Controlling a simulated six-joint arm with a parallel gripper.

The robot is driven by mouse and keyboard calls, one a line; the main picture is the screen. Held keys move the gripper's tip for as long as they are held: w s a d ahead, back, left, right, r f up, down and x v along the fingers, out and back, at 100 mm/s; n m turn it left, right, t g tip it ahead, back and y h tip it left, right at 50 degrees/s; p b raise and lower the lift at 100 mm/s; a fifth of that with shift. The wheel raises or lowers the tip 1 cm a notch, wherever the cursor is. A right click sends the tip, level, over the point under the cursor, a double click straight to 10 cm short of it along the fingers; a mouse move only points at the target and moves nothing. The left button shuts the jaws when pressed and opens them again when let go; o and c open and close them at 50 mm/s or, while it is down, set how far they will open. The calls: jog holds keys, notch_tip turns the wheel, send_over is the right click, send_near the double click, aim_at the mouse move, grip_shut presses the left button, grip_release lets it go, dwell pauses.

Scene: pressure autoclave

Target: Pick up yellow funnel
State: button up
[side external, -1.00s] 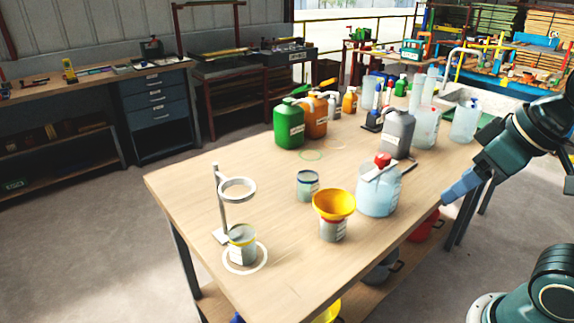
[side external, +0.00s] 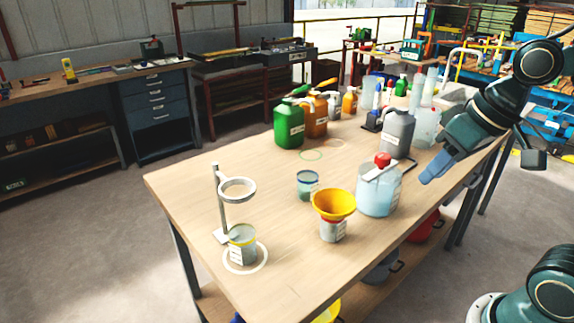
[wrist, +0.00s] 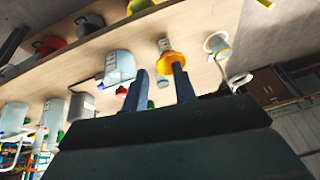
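The yellow funnel (side external: 334,203) sits mouth up on a small grey can (side external: 333,231) near the table's front edge. In the wrist view the funnel (wrist: 170,57) shows just beyond the tip of one finger, with the can (wrist: 163,44) above it in the picture. My gripper (side external: 427,180) hangs near the table's right edge, to the right of the funnel and apart from it. In the wrist view its two blue fingers (wrist: 159,77) stand apart with nothing held between them.
A clear jug (side external: 378,195) with a red cap stands right of the funnel, between it and my gripper. A grey jug (side external: 398,132) stands behind. A ring stand (side external: 220,204) and other cans are to the left.

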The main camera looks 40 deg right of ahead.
jog(key=w+d+f+m+g+y, duration=0.1)
jog(key=w+d+f+m+y, duration=0.1)
jog(key=w, duration=0.5)
jog(key=m+y, duration=0.3)
send_near(351, 199)
jog(key=shift+w+v, duration=0.2)
jog(key=shift+v, duration=1.7)
jog(key=shift+a+r, duration=0.15)
jog(key=x, duration=0.8)
jog(key=shift+f, duration=0.4)
jog(key=shift+a, duration=0.15)
jog(key=shift+x, duration=2.5)
jog(key=shift+s+f, duration=0.15)
jog(key=shift+s, duration=0.05)
